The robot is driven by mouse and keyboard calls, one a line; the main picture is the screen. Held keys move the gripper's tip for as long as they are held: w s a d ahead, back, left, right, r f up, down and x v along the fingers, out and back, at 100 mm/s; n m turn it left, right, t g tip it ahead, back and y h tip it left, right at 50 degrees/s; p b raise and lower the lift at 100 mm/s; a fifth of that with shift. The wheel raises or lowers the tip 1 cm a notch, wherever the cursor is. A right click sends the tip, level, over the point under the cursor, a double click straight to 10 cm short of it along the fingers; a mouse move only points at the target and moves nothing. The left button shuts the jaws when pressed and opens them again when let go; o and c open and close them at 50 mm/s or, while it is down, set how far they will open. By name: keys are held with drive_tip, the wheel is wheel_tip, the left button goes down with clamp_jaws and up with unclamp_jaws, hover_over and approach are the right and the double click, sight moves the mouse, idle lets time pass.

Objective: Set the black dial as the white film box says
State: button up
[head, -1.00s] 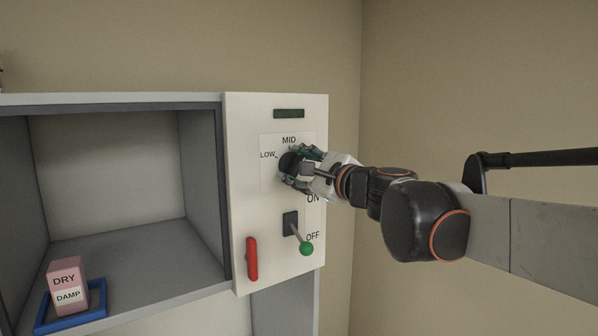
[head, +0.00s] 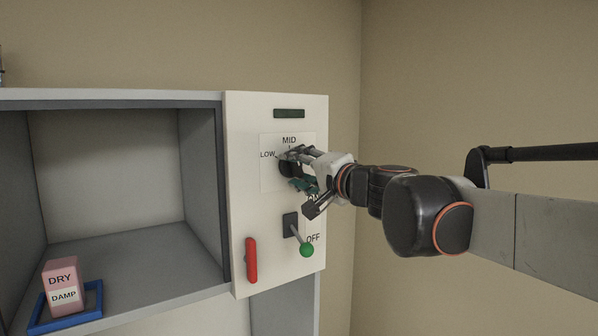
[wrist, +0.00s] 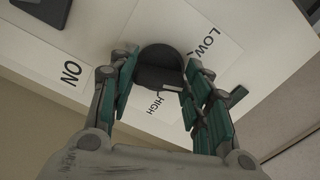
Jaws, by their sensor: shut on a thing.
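The black dial (head: 287,168) sits on the white control panel, with LOW at its left and MID above it. It also shows in the wrist view (wrist: 158,62), between LOW and HIGH lettering. My gripper (head: 297,168) is at the dial from the right, its fingers shut on the dial's sides. The fingers (wrist: 160,80) hide part of the dial and the MID label in the wrist view. A pale mark shows at the dial's lower edge there; I cannot tell surely which setting it points at. I see no white film box in either view.
Below the dial is a lever with a green knob (head: 306,250) beside ON/OFF, and a red handle (head: 251,260). A pink box (head: 63,284) marked DRY and DAMP stands in a blue tray (head: 93,311) in the open bay at left. A dark display (head: 289,113) is above.

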drive_tip(key=n, duration=0.4)
drive_tip(key=shift+f+n+b, duration=0.15)
drive_tip(key=shift+n+b, duration=0.15)
drive_tip(key=shift+n, duration=1.6)
drive_tip(key=o, duration=1.1)
drive_tip(key=shift+c, duration=0.2)
drive_tip(key=shift+d, duration=0.1)
drive_tip(key=v, duration=1.2)
